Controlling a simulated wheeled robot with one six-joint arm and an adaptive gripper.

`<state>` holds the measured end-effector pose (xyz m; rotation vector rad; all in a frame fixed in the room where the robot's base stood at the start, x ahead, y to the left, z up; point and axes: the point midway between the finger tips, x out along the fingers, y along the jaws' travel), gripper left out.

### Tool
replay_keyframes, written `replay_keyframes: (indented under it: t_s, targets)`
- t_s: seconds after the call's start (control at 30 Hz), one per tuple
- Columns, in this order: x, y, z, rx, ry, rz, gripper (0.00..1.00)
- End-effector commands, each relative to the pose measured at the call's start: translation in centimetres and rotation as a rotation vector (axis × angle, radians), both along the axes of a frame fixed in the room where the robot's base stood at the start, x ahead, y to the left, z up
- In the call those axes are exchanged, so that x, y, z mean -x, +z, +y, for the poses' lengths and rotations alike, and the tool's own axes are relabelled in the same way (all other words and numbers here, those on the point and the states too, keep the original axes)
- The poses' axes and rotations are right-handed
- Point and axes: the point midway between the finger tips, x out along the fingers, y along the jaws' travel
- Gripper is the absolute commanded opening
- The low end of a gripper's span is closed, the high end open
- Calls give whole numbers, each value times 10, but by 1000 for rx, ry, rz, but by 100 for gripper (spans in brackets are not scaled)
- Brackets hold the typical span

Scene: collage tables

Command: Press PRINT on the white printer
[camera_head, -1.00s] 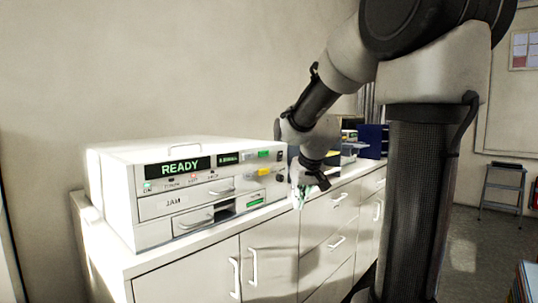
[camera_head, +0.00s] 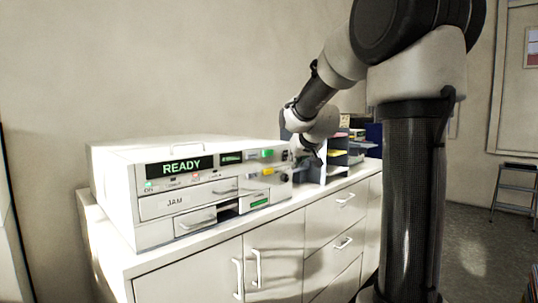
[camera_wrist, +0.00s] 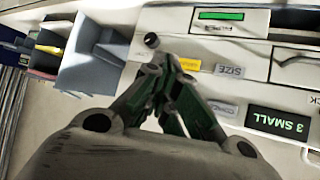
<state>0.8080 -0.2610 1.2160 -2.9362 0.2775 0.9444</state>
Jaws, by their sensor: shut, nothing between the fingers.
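The white printer (camera_head: 160,215) sits on the left of the counter. Its display reads READY. A green button (camera_head: 266,153) is at the upper right of its front, with a yellow button (camera_head: 267,171) below. My gripper (camera_head: 301,160) is just beside the panel's right end. In the wrist view the shut, empty gripper (camera_wrist: 172,88) points at the panel, near the yellow button (camera_wrist: 190,64) and a black knob (camera_wrist: 151,40). The fingers hide the panel around where the green button is. I cannot tell whether they touch it. No PRINT label is readable.
A blue-grey organiser (camera_wrist: 92,58) with compartments stands close to the printer's right side. A small display (camera_wrist: 281,122) reads 3 SMALL. The white cabinet (camera_head: 200,275) below has handles sticking out. Floor shows at the right.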

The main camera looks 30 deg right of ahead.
Motion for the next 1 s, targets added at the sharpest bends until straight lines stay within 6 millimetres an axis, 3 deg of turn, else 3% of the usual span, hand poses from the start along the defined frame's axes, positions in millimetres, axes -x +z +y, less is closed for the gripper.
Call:
replay_keyframes:
  t_s: [0.6, 1.0]
  targets:
    - [-69, -1, 25, 1, 2, 1, 0]
    - [-80, 0, 30, -1, 1, 0, 0]
